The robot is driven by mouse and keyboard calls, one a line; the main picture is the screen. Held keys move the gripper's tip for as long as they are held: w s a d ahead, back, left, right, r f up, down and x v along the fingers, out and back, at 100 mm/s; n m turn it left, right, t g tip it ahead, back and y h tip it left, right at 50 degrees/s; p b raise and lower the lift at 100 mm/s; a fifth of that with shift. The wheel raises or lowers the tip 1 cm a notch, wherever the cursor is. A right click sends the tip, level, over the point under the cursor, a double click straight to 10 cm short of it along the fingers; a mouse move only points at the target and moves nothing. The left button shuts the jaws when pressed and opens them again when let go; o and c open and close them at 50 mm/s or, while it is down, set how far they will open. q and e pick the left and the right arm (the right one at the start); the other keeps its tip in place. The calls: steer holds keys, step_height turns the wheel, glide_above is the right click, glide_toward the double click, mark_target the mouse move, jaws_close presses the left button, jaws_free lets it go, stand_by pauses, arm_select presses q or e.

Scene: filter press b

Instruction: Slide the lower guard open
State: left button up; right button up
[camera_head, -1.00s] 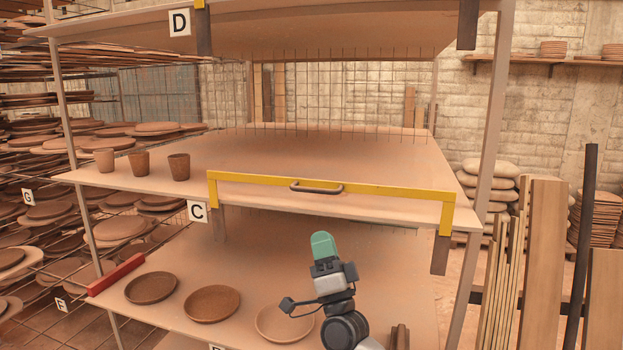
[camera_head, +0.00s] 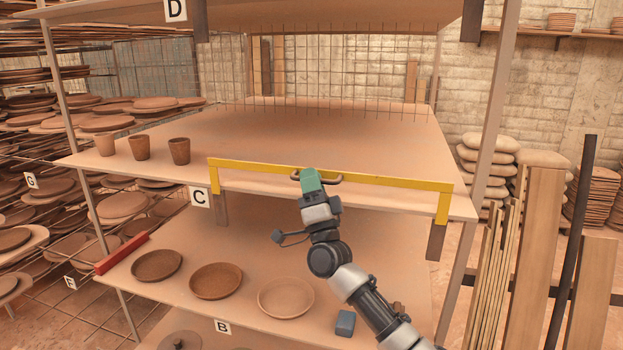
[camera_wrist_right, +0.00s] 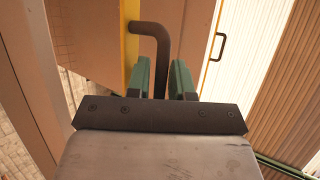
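The lower guard is a yellow bar frame (camera_head: 400,182) along the front edge of shelf C, with a short leg at each end. Its dark handle (camera_head: 333,179) sits near the middle of the bar. My right gripper (camera_head: 309,174) is at the left part of this handle, its green fingers overlapping it. In the right wrist view, the handle (camera_wrist_right: 161,62) runs down between the two fingers (camera_wrist_right: 163,85), which stand apart with small gaps beside it. The yellow bar (camera_wrist_right: 129,35) is just to the left there. My left gripper is not in view.
Three clay cups (camera_head: 140,148) stand on shelf C at the left. Shelf B (camera_head: 240,250) below holds clay plates (camera_head: 216,281) and a blue-grey block (camera_head: 345,323). Rack posts stand at both sides, and wooden boards (camera_head: 530,250) lean at the right. Shelf C behind the bar is clear.

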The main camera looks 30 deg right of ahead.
steer(key=shift+c, duration=0.3)
jaws_close()
step_height(320, 180, down, 9)
steer(key=b, duration=0.8)
steer(key=shift+o, duration=0.3)
jaws_free()
